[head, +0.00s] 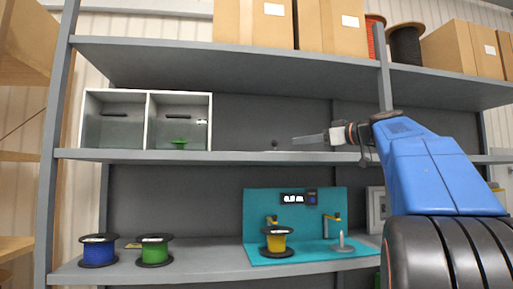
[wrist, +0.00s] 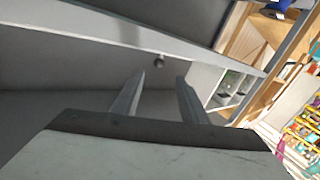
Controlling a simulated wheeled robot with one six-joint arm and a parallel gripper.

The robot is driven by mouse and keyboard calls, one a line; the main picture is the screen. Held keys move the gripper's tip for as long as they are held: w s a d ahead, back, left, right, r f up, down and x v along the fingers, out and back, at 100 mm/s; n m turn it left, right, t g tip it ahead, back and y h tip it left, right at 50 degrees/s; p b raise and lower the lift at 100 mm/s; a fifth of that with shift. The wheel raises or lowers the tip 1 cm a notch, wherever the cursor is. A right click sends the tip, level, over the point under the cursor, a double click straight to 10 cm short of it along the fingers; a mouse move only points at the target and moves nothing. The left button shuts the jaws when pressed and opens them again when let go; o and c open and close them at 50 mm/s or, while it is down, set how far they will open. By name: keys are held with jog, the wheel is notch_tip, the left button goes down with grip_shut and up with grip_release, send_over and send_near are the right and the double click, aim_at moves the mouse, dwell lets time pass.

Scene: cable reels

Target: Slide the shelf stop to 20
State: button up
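A small dark round knob, which looks like the shelf stop (head: 275,143), is at the middle shelf, left of my fingertips in the head view. In the wrist view the knob (wrist: 158,61) shows beyond and between the fingertips, close to a pale shelf strip. My gripper (head: 296,140) reaches in from the right with its fingers pointing left, just above the middle shelf (head: 230,157). In the wrist view my gripper (wrist: 158,80) has its two fingers apart with nothing between them. The knob and fingers look apart. No scale or number 20 is readable.
A white two-compartment box (head: 148,121) stands left on the middle shelf, with a green item inside. Below are a blue reel (head: 98,250), a green reel (head: 154,250) and a teal station (head: 262,215) with a yellow reel (head: 277,243). The shelf between box and knob looks clear.

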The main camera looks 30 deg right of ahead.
aim_at(275, 145)
jog(key=x, duration=1.8)
jog(key=shift+d+r, duration=0.1)
jog(key=shift+d, duration=0.05)
grip_shut()
